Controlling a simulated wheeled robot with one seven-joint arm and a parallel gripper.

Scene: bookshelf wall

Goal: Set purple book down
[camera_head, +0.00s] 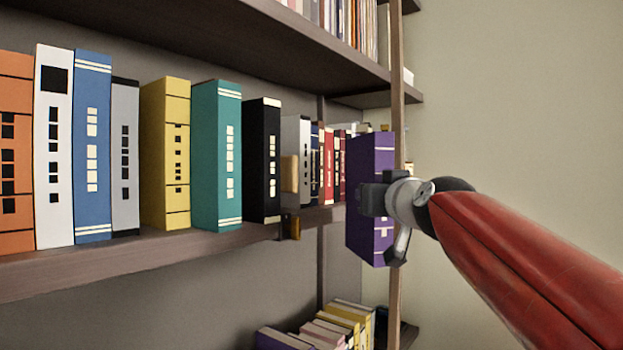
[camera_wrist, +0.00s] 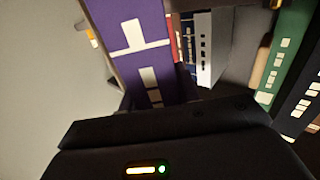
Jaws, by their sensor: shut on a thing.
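The purple book (camera_head: 368,165) is held upright, spine toward me, in front of the right end of the shelf and apart from the row of books. My gripper (camera_head: 378,198) is shut on it, gripping it around the middle. In the wrist view the purple book (camera_wrist: 128,35) fills the upper left, with pale marks on its spine. My gripper's dark body (camera_wrist: 165,145) spans the bottom of that view, and its fingertips are mostly hidden by the book. The shelf board (camera_head: 150,255) runs behind and to the left.
A black book (camera_head: 262,160) ends the near row, beside a teal book (camera_head: 216,155). Past a small wooden and brass piece (camera_head: 290,225), a white book (camera_head: 303,160) and several others stand further back. A shelf post (camera_head: 397,110) is close behind the purple book. Books lie below (camera_head: 320,330).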

